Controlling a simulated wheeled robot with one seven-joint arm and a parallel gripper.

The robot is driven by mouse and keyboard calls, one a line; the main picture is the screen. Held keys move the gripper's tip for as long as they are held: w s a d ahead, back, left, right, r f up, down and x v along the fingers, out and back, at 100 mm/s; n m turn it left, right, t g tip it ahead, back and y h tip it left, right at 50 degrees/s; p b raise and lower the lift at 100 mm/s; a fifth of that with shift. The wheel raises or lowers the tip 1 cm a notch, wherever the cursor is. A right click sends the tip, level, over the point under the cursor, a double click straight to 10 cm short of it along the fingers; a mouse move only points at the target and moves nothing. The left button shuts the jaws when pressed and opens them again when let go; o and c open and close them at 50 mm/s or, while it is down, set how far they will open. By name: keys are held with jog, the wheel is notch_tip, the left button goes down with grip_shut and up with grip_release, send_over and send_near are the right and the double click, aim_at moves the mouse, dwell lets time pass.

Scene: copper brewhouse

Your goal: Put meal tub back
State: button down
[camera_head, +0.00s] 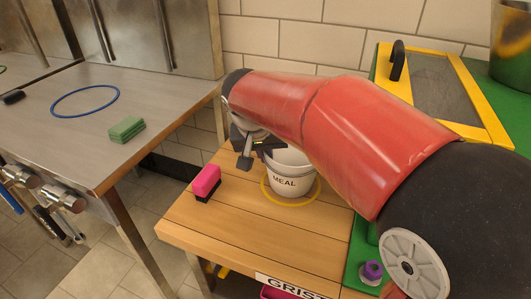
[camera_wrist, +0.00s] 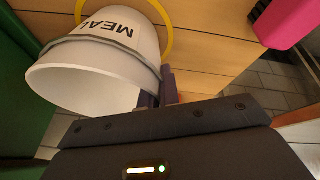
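The meal tub (camera_head: 291,180) is a white pail marked MEAL. It stands upright on the wooden table, with a yellow ring (camera_head: 266,194) around its base. My gripper (camera_head: 262,147) is at the upper left of the tub. In the wrist view the tub (camera_wrist: 88,78) fills the upper left, and my gripper (camera_wrist: 158,92) has its fingers close together at the tub's rim, with the wall seemingly between them. The exact contact is partly hidden.
A pink-topped brush or block (camera_head: 206,181) lies left of the tub. A steel counter (camera_head: 75,105) at left holds a blue ring (camera_head: 85,102) and green pads (camera_head: 127,129). A yellow-framed panel (camera_head: 440,90) and purple knob (camera_head: 371,270) are on the green surface at right. The table's front is clear.

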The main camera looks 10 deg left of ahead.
jog(key=shift+f, duration=0.1)
jog(key=c, duration=1.6)
grip_release()
jog(key=shift+c, duration=0.2)
jog(key=v, duration=1.2)
jog(key=shift+p, duration=0.45)
